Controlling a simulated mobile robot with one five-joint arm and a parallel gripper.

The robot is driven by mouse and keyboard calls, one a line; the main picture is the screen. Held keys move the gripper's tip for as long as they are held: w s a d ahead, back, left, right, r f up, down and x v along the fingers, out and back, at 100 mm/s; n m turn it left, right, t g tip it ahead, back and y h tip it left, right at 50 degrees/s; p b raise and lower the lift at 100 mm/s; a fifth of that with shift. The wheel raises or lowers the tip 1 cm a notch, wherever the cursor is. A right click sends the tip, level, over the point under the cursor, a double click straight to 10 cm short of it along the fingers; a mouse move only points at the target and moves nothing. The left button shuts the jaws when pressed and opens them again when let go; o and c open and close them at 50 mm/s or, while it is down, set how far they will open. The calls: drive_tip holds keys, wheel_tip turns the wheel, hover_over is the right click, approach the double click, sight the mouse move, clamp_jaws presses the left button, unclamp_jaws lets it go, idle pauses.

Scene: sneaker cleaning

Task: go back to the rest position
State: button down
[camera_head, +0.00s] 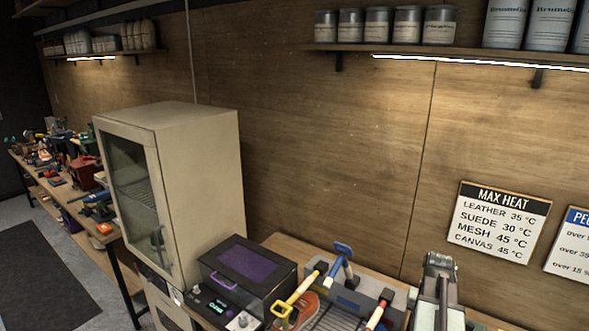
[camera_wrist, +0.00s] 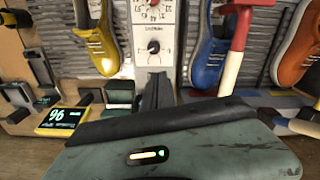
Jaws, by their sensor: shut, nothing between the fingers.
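My gripper (camera_wrist: 156,92) shows in the wrist view as a dark, narrow pair of fingers held together, rising behind the wide grey-green housing with a yellow light strip. Nothing is between the fingers. They point toward a white panel with dials (camera_wrist: 153,40). A yellow shoe (camera_wrist: 98,40) is left of the panel. A blue shoe (camera_wrist: 206,48) and an orange shoe (camera_wrist: 299,45) are to its right. I cannot make out the gripper in the head view.
A beige cabinet (camera_head: 205,170) stands left of a dark box with a purple top (camera_head: 247,262). Blue-, yellow- and red-handled tools (camera_head: 343,250) crowd the bench to its right. A small display (camera_wrist: 60,116) and a red-and-white tool (camera_wrist: 236,45) show in the wrist view.

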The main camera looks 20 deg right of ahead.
drive_tip(key=w+a+n, duration=0.2)
drive_tip(key=w+a, duration=0.3)
drive_tip(key=a, duration=0.5)
drive_tip(key=w+a+n, duration=0.2)
drive_tip(key=w+a, duration=0.3)
drive_tip(key=a, duration=0.5)
drive_tip(key=w+a+n, duration=0.2)
drive_tip(key=a+n, duration=0.2)
drive_tip(key=a, duration=1.7)
wheel_tip(320, 180, down, 15)
drive_tip(key=b, duration=1.5)
drive_tip(key=shift+s+d, duration=0.25)
drive_tip(key=shift+d, duration=0.05)
